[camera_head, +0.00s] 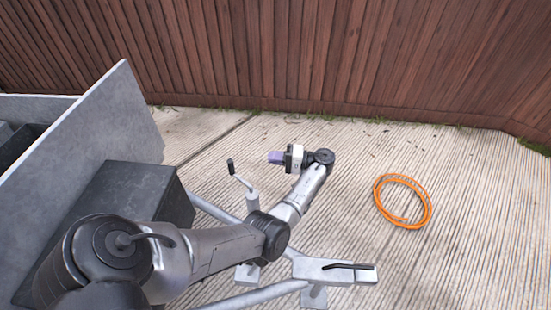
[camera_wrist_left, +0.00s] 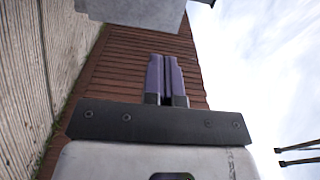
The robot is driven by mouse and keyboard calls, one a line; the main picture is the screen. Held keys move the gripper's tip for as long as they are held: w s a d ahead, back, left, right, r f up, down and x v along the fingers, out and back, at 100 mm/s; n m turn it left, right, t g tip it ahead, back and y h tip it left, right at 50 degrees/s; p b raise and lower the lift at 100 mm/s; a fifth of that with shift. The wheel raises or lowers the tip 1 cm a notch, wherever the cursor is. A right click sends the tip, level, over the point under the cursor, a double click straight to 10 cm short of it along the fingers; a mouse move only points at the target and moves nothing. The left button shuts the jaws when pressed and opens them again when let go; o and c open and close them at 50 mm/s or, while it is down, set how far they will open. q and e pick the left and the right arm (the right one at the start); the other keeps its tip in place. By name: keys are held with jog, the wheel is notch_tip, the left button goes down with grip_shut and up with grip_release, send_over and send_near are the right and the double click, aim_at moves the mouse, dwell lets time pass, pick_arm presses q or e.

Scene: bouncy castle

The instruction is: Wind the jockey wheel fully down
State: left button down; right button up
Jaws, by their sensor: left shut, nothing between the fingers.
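The jockey wheel stands on the trailer's drawbar, its pale post (camera_head: 252,201) upright and topped by a crank arm with a black handle (camera_head: 231,167) at the upper left. The wheel itself is hard to make out behind my arm. My left gripper (camera_head: 275,157), with purple fingers, is shut and empty. It appears to the right of the crank handle and apart from it. In the left wrist view the two purple fingers (camera_wrist_left: 166,80) lie side by side with nothing held, and the crank is not visible there. My right gripper is not in view.
The silver drawbar ends in a coupling (camera_head: 335,271) with a black lever. A black box (camera_head: 135,190) and grey trailer panel (camera_head: 115,110) stand at the left. An orange hose coil (camera_head: 377,190) lies on the decking at right. A wooden fence (camera_head: 300,50) runs behind.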

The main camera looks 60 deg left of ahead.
pick_arm(q)
jog(key=w+d+r+n+t+h+p, duration=0.1)
jog(key=d+r+t+h+p, duration=0.15)
jog(key=r+p, duration=0.45)
jog(key=d+r+n+t+h+p, duration=0.1)
jog(key=r+h+p, duration=0.2)
jog(key=r+p, duration=0.5)
jog(key=s+a+f+n+t, duration=0.2)
jog(key=s+a+f+n, duration=0.1)
jog(key=s+f, duration=0.3)
jog(key=s+a+f+n+t+h+p, duration=0.1)
jog(key=s+a+f+n+t, duration=0.2)
jog(key=s+f+n, duration=0.2)
jog(key=shift+s+a+f+n, duration=0.25)
jog(key=shift+s+f+n, duration=0.2)
jog(key=shift+f, duration=0.65)
